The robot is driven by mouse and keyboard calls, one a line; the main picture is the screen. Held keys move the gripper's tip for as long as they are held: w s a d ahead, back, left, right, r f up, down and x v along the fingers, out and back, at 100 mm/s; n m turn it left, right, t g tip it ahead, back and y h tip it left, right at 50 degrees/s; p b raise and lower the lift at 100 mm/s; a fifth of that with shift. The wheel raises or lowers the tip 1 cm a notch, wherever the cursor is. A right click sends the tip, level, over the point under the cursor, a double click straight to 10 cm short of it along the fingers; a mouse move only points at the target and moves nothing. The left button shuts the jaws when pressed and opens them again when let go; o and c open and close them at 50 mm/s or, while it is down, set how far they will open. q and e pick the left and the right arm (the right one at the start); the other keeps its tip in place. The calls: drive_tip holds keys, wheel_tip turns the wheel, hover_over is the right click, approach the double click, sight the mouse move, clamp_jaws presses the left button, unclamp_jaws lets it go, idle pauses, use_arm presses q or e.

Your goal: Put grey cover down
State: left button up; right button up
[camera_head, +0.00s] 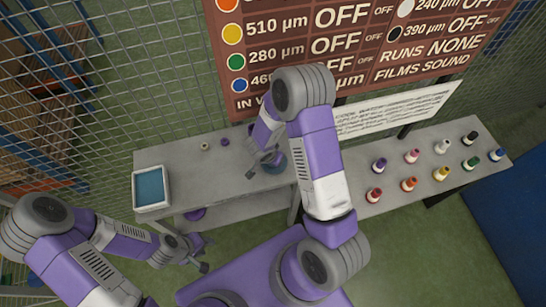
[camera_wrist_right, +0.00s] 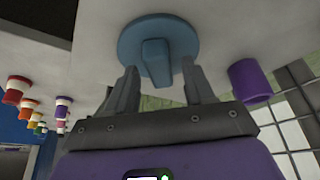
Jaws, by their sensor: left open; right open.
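A round blue-grey cover (camera_wrist_right: 185,38) with an upright handle lies on the grey table in the right wrist view. My right gripper (camera_wrist_right: 160,68) is open, with one finger on each side of the handle. I cannot tell whether either finger touches it. In the head view, part of the blue-grey round thing (camera_head: 276,163) shows beside my right gripper on the table, mostly hidden by the arm. My left gripper (camera_head: 205,254) is open and empty, low in front of the table's front edge.
A white tray with a blue inside (camera_head: 151,187) stands at the table's left end. Two small items (camera_head: 205,146) lie behind. Several coloured bottles (camera_head: 410,184) stand on the right table. A purple cylinder (camera_wrist_right: 249,80) is near the cover. A wire fence and signboard (camera_head: 350,40) stand behind.

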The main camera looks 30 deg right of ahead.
drive_tip(key=p+v, duration=0.5)
drive_tip(key=v, duration=0.7)
drive_tip(key=s+a+f+n+y, duration=0.1)
drive_tip(key=f+n, duration=0.1)
drive_tip(key=f, duration=0.1)
drive_tip(key=s+a+f+n+y, duration=0.1)
drive_tip(key=s+a+f, duration=0.1)
drive_tip(key=s+a+f+n+y, duration=0.1)
drive_tip(key=f+n, duration=0.1)
drive_tip(key=f, duration=0.1)
drive_tip(key=shift+s+a+f+n+y, duration=0.2)
drive_tip(key=shift+a+f+n+y, duration=0.1)
drive_tip(key=shift+f, duration=0.05)
drive_tip(key=s+a+f+n+g+y, duration=0.1)
drive_tip(key=s+a+f+n+y, duration=0.2)
drive_tip(key=s+a, duration=0.4)
drive_tip(key=shift+s+n+g+y, duration=0.3)
drive_tip(key=shift+s+y, duration=0.4)
drive_tip(key=shift+s, duration=0.1)
drive_tip(key=shift+f, duration=0.15)
